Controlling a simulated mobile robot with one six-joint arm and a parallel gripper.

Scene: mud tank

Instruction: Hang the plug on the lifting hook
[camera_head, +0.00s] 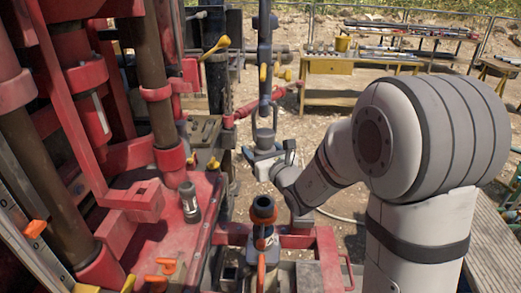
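The lifting hook (264,72) is a dark vertical piece with a yellow part, hanging in the upper middle of the head view. Directly below it is the plug (264,138), a dark grey cylinder with a thin loop on top, upright. The loop is at the hook's lower end; I cannot tell whether it is caught on the hook. My gripper (268,157) reaches in from the right at the plug's height, with its fingers around the plug's lower part. It appears shut on the plug. The fingertips are small and partly hidden.
A red rig with pipes and a deck (145,245) fills the left side. A dark upright pipe end (263,208) stands below my gripper, by a red frame (327,258). Yellow benches (345,66) with tools stand at the back. Open dirt lies between.

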